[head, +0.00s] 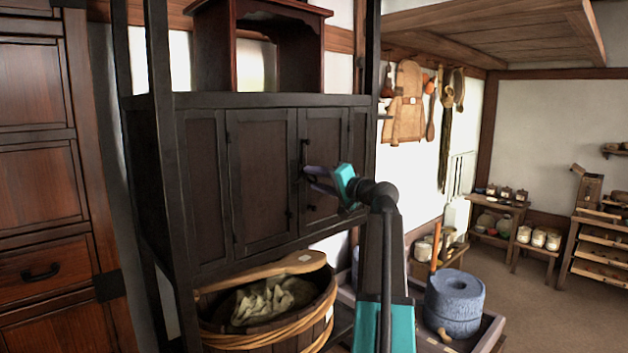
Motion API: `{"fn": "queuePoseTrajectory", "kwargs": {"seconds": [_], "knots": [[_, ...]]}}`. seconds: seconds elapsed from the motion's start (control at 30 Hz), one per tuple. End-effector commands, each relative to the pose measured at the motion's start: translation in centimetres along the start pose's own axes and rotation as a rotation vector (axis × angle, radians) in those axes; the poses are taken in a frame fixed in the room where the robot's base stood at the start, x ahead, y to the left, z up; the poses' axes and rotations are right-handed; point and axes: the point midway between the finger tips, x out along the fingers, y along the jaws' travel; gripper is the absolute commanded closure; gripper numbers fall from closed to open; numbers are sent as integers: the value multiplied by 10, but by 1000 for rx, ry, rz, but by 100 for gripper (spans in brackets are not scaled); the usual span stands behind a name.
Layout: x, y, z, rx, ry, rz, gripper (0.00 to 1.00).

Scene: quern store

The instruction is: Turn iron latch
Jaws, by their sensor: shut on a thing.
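A dark wooden cabinet (258,180) with two panelled doors stands in the shelf frame at the centre. The iron latch (304,152) is a dark upright piece on the right door, near its left edge. My gripper (312,176) reaches in from the right and is shut on the lower part of the latch. The fingers hide the part they hold. The doors look closed.
Below the cabinet is a wooden tub (270,325) holding a cloth and a wooden paddle (265,269). A blue-grey quern stone (454,302) sits in a tray at lower right. A drawer chest (45,180) is at left.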

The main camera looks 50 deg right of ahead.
Motion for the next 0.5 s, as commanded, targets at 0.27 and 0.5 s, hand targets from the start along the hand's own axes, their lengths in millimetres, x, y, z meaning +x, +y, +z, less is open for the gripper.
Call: {"fn": "queuePoseTrajectory", "kwargs": {"seconds": [0.27, 0.5], "knots": [[0, -4, -3, 249, 5, -3, 82], [0, -3, -3, 402, 6, -4, 82]]}}
